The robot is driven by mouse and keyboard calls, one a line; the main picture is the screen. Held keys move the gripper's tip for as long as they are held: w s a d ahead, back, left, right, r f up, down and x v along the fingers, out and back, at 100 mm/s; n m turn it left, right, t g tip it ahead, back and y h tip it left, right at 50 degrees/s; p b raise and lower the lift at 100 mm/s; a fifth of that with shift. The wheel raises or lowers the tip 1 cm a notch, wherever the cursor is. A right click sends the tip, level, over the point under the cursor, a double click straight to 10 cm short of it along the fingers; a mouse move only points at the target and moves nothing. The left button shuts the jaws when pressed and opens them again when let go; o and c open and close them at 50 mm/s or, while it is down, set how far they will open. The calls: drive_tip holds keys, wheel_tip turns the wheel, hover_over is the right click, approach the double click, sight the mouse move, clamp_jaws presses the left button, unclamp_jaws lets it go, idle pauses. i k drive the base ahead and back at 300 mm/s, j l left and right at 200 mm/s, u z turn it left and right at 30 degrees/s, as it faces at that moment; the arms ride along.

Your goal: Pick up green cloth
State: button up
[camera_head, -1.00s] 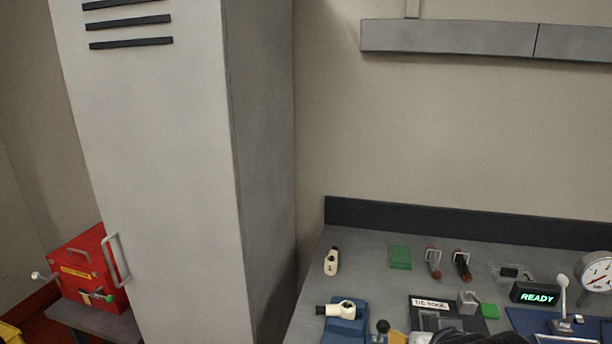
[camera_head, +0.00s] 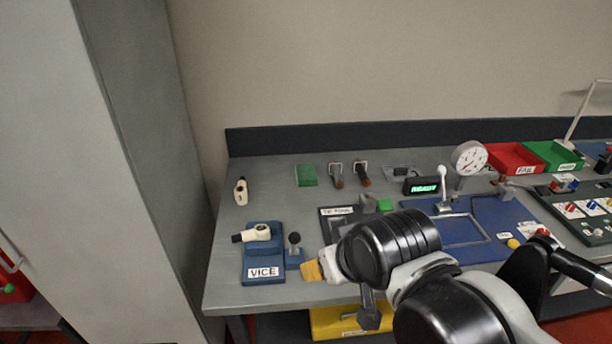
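The green cloth (camera_head: 306,175) is a flat, square green patch lying on the grey bench near its back edge, left of two clamp-like hand tools. Nothing covers it. My arm reaches in from the lower right, over the front of the bench. My gripper (camera_head: 326,266) is at the arm's left end, in front of and below the cloth in the picture, well apart from it. My arm's dark links mostly hide the gripper, and its fingers cannot be made out. A tan piece (camera_head: 312,271) shows at its tip; I cannot tell whether it is held.
A blue vice (camera_head: 263,262) stands front left, with a cream-and-black part on it. A cream tool (camera_head: 240,191) lies left of the cloth. Hand tools (camera_head: 336,174) lie right of it. A tall grey cabinet (camera_head: 100,180) stands left.

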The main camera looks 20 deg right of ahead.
sight(307, 176)
drive_tip(key=i+z, duration=0.15)
drive_tip(key=z, duration=0.25)
drive_tip(key=i+j+z, duration=0.15)
drive_tip(key=z, duration=0.2)
drive_tip(key=i+j+z, duration=0.15)
drive_tip(key=z, duration=0.25)
drive_tip(key=i+j+z, duration=0.1)
drive_tip(key=z, duration=0.3)
